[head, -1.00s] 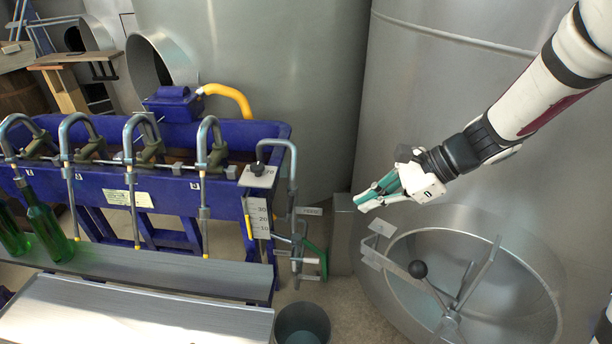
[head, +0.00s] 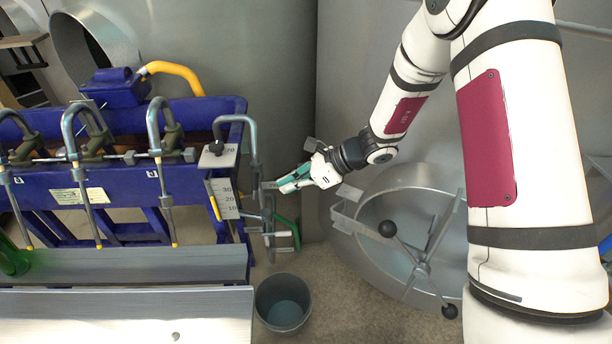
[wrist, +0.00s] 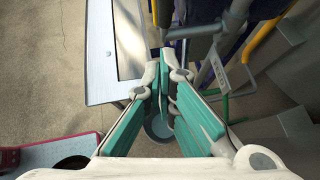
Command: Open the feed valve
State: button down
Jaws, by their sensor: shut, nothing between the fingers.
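I cannot tell from the picture whether the valve is open or closed.
The blue filler (head: 120,190) with hooked spouts stands left. A grey bucket (head: 283,302) is on the floor below the pipework. A large tank with a round hatch and spoked handwheel (head: 420,268) is at right. A metal bench (head: 120,312) lies in front left.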

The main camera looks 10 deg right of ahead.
jog(key=shift+w+a+r+p, duration=0.1)
jog(key=shift+w+a+p, duration=0.15)
jog(key=shift+a, duration=0.75)
jog(key=shift+w+a+r+p, duration=0.1)
jog(key=shift+w+a, duration=0.15)
jog(key=shift+a, duration=0.75)
jog(key=shift+w+a+r, duration=0.1)
jog(key=shift+a+r, duration=0.2)
jog(key=shift+a, duration=0.25)
jog(key=shift+a+r, duration=0.25)
jog(key=shift+a, duration=0.25)
jog(key=d+f+v, duration=0.1)
jog(key=v, duration=1.2)
jog(key=shift+b, duration=0.3)
